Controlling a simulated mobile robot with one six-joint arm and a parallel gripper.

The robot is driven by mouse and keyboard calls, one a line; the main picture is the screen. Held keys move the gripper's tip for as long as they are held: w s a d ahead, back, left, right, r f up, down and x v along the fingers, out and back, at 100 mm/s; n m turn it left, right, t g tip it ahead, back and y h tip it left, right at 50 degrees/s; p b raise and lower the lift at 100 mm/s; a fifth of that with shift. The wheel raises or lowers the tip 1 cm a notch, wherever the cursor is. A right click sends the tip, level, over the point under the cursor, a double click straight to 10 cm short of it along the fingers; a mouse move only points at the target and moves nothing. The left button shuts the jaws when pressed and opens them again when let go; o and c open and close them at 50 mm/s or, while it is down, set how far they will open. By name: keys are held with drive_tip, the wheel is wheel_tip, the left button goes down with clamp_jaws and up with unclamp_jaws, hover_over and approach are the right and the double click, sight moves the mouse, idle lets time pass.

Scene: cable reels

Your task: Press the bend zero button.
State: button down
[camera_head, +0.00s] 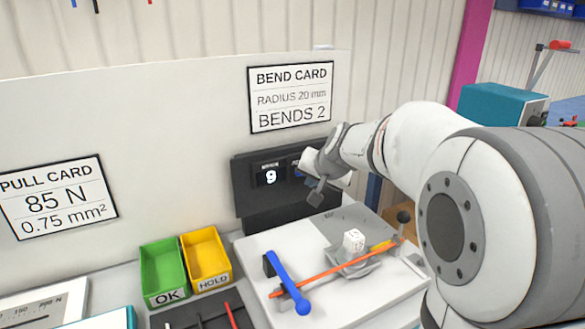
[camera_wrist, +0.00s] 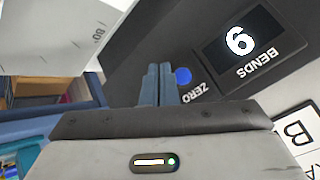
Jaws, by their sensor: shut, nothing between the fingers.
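The blue zero button (camera_wrist: 183,76) sits on a dark panel (camera_wrist: 140,50), beside the word ZERO, which appears upside down in the wrist view. My gripper (camera_wrist: 166,68) is shut and empty. Its fingertips are just left of the button in that view; I cannot tell whether they touch the panel. The BENDS display (camera_wrist: 240,42) is right of the button, its digit upside down. In the head view the display (camera_head: 270,175) reads 9 on the dark panel (camera_head: 243,192).
A green OK bin (camera_head: 162,265) and a yellow HOLD bin (camera_head: 206,254) stand left. A bend card (camera_head: 291,97) hangs above.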

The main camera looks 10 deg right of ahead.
drive_tip(key=shift+w+a, duration=0.25)
drive_tip(key=shift+w, duration=0.6)
idle(1.5)
drive_tip(key=shift+w+a, duration=0.15)
drive_tip(key=shift+w, duration=0.35)
drive_tip(key=shift+w+a+p, duration=0.15)
drive_tip(key=shift+w+p, duration=0.2)
drive_tip(key=shift+p, duration=0.05)
idle(0.5)
drive_tip(key=shift+s, duration=0.1)
drive_tip(key=shift+s+d+b, duration=0.3)
drive_tip(key=shift+s+b, duration=0.3)
drive_tip(key=shift+s, duration=0.1)
drive_tip(key=shift+s+d+b, duration=0.25)
drive_tip(key=shift+s+b, duration=0.2)
drive_tip(key=shift+s, duration=0.35)
drive_tip(key=shift+s+d+b, duration=0.25)
drive_tip(key=shift+s+b, duration=0.15)
drive_tip(key=shift+s, duration=0.35)
drive_tip(key=shift+s+d+b, duration=0.25)
drive_tip(key=shift+s+b, duration=0.2)
drive_tip(key=shift+s, duration=0.35)
